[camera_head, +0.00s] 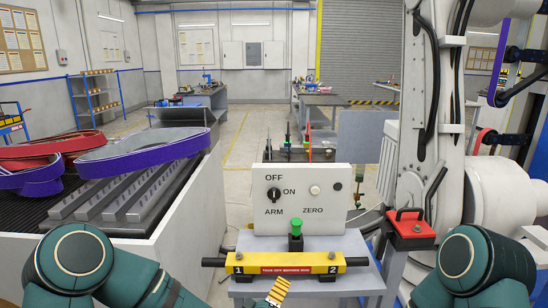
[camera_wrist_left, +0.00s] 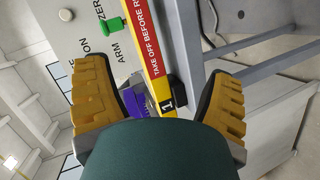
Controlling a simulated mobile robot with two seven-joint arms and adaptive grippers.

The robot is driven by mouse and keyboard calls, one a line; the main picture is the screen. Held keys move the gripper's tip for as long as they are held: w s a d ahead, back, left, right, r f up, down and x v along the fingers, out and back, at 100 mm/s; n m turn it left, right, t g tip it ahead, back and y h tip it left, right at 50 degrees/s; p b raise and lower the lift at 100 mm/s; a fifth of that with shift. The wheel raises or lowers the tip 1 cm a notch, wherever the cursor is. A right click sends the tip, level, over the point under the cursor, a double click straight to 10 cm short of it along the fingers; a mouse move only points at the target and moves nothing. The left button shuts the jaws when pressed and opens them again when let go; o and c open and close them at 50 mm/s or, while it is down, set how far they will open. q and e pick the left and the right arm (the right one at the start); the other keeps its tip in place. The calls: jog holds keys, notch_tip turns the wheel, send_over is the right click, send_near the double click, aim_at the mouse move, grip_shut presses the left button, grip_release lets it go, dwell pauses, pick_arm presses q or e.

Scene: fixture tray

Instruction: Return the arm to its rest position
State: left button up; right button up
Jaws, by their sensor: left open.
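My left arm (camera_head: 75,262) comes in at the lower left of the head view. My left gripper (camera_wrist_left: 163,95) is open, its two ridged yellow fingers spread wide in the left wrist view. One yellow finger (camera_head: 277,292) shows at the bottom edge of the head view. The yellow bar (camera_head: 285,263) with a red label and black ends lies across the front of the grey stand. Its end marked 1 (camera_wrist_left: 167,104) shows between the fingers in the wrist view, with no visible contact. My right arm (camera_head: 475,265) is at the lower right; its gripper is out of view.
A white panel (camera_head: 308,180) with a switch stands behind the bar; a green knob (camera_head: 296,228) is in front of it. A white-walled machine (camera_head: 190,205) with purple and red rings fills the left.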

pick_arm(q)
jog(key=s+a+f+m+g, duration=0.4)
jog(key=s+a+f+g, duration=0.1)
jog(key=s+f, duration=0.4)
jog(key=s+a+f+m+g, duration=0.5)
jog(key=s+f+g, duration=0.2)
jog(key=s, duration=0.6)
notch_tip(320, 180, down, 2)
jog(key=shift+s+f, duration=0.2)
jog(key=shift+s, duration=0.2)
